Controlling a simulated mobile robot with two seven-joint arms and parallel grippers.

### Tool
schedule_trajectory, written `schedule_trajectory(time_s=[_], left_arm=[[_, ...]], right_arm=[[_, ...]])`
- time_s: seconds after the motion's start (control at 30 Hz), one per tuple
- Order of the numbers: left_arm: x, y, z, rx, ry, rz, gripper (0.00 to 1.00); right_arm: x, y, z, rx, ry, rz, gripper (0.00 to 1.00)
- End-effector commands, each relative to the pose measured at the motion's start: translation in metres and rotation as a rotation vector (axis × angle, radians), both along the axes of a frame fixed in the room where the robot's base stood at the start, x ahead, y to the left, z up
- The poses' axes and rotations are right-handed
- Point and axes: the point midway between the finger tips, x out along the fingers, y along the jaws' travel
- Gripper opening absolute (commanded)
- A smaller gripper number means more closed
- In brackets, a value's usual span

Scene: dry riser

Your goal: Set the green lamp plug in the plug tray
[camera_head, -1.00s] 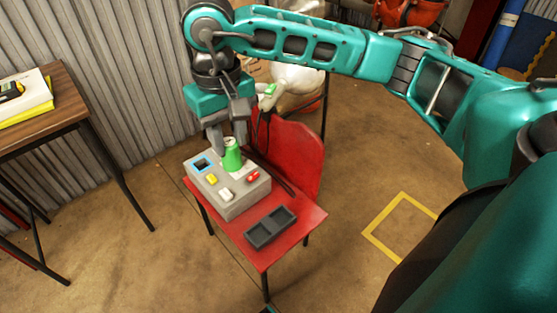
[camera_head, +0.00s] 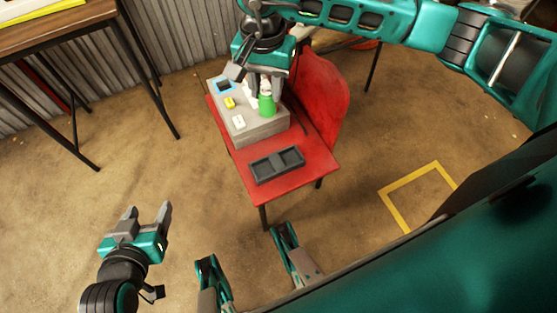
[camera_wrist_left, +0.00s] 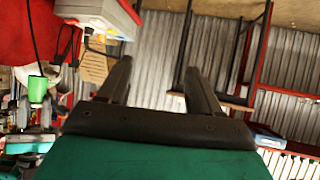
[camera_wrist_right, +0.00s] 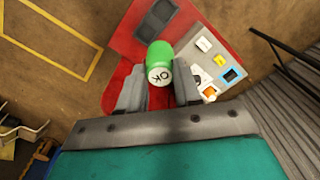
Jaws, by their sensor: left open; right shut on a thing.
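The green lamp plug (camera_head: 267,104) is a green cylinder. My right gripper (camera_head: 264,90) is shut on it, pointing down by the right side of the grey box. In the right wrist view the plug (camera_wrist_right: 160,55) shows a white end marked OK between the fingers. The plug tray (camera_head: 277,166), dark with two compartments, lies empty on the red chair seat. My left gripper (camera_head: 145,214) is open and empty at the lower left, away from the chair.
The grey box (camera_head: 263,133) stands on the red chair (camera_head: 290,192) behind the tray, with a yellow button, a white button and a blue-framed square on top. A wooden table (camera_head: 60,27) stands at the far left. The floor around the chair is clear, with a yellow outline (camera_head: 395,210) at the right.

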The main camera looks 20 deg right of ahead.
Motion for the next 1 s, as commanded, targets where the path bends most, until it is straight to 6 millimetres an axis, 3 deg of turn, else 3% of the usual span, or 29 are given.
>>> schedule_trajectory(time_s=[0.1, 0.3, 0.47, 0.7, 0.9, 1.0], left_arm=[[0.0, 0.001, 0.0, 0.004, 0.0, -0.001, 0.64], [0.0, 0.002, 0.0, 0.007, 0.0, -0.004, 0.64], [-0.001, 0.003, -0.008, 0.011, 0.002, -0.005, 0.64], [-0.002, 0.0, -0.023, 0.008, 0.018, -0.011, 0.64], [0.003, -0.007, -0.024, -0.012, 0.011, -0.013, 0.64], [0.004, -0.011, -0.022, -0.022, 0.005, -0.015, 0.64]], right_arm=[[-0.004, 0.015, -0.028, 0.0, 0.003, -0.19, 0.03], [-0.008, 0.026, -0.053, -0.002, -0.001, -0.372, 0.03], [-0.01, 0.028, -0.08, -0.003, 0.001, -0.403, 0.03], [-0.01, 0.028, -0.145, -0.004, 0.001, -0.401, 0.03], [-0.009, 0.028, -0.193, -0.002, -0.001, -0.4, 0.03], [-0.009, 0.028, -0.206, -0.002, -0.001, -0.4, 0.03]])
